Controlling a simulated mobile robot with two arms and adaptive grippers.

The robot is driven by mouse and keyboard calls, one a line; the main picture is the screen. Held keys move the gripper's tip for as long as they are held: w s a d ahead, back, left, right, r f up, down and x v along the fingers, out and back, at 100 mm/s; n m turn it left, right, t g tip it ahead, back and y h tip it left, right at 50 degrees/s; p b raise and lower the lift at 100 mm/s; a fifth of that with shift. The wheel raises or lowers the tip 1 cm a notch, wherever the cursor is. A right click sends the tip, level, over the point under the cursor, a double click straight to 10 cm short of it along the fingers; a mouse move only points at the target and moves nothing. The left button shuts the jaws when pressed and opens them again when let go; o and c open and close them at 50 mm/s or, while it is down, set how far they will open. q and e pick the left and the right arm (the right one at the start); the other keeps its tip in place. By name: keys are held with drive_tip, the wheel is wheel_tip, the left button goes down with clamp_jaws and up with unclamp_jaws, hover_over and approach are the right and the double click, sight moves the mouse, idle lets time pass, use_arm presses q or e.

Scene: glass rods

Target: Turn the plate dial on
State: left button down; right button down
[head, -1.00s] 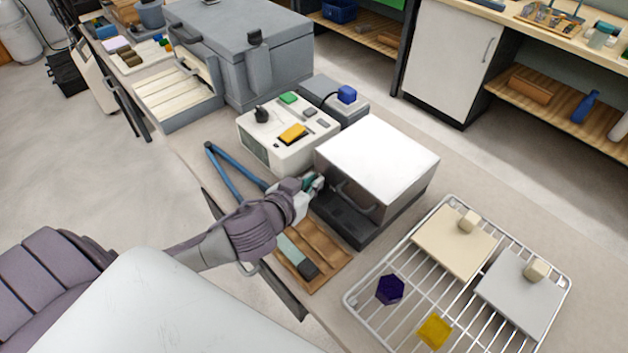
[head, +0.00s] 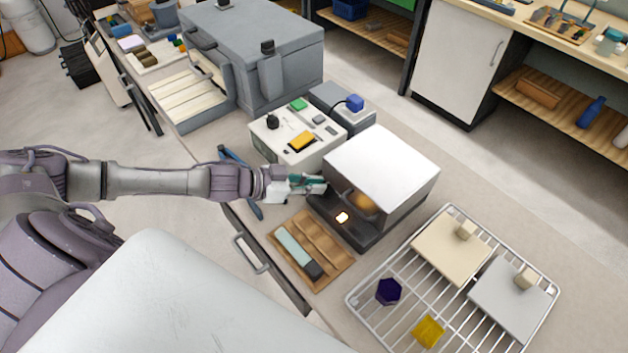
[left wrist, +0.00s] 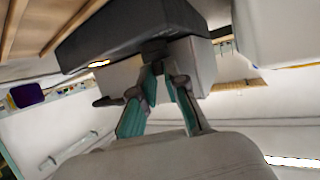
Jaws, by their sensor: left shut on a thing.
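The plate unit has a dark base (head: 365,232) under a white-topped box (head: 385,165). A small light (head: 342,217) on its front glows yellow-white, and an orange glow (head: 362,201) shows inside the box. My left gripper (head: 320,186) is at the left end of the unit's front. In the left wrist view its teal fingers (left wrist: 162,72) are shut on a small dark dial (left wrist: 153,52) on the dark base. The dial is hidden by the gripper in the head view. My right gripper is not in view.
A wooden tray (head: 325,247) with a grey-green bar lies in front of the unit. A wire rack (head: 365,318) with two knobbed plates, a purple hexagon and a yellow block stands right. A white control box (head: 283,150) is behind, with blue tongs (head: 228,153) beside it.

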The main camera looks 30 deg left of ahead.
use_arm(q)
drive_tip(key=shift+w+a+r+m+g+h+p, duration=0.1)
drive_tip(key=shift+w+a+m+g+h+p, duration=0.1)
drive_tip(key=shift+m+g+h+p, duration=0.4)
idle(0.3)
drive_tip(key=c, duration=1.2)
unclamp_jaws()
drive_tip(key=shift+f, duration=0.2)
drive_tip(key=shift+d, duration=0.1)
drive_tip(key=v, duration=1.2)
